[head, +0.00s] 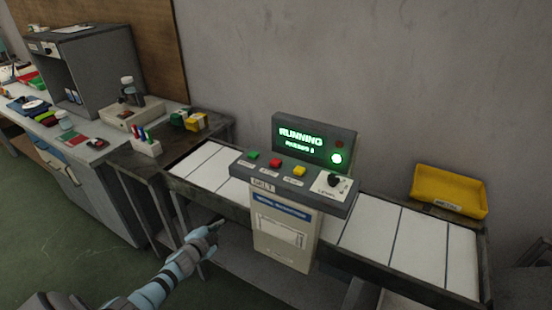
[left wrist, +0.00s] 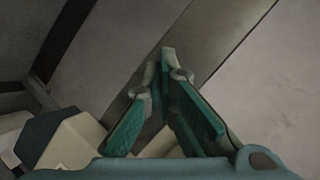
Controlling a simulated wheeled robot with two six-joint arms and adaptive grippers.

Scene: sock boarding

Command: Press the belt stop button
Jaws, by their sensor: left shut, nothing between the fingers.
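The belt control box (head: 293,183) stands at the belt's front, with a sloped panel and a lit screen (head: 300,143) reading RUNNING. On the panel are a green button (head: 253,155), a red button (head: 275,162), a yellow button (head: 299,171) and a dark knob (head: 334,181) on a white plate. The small labels by the buttons are too small to read. My left gripper (head: 217,225) is shut and empty, left of the box and lower than its panel, apart from the buttons. In the left wrist view its fingertips (left wrist: 165,60) meet. My right gripper is not in view.
The belt (head: 408,244) with white segments runs behind the box to both sides. A yellow bin (head: 448,191) sits at the right. A workbench (head: 75,140) with small items and a grey cabinet (head: 88,68) stands at the left. Green floor (head: 45,220) is open in front.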

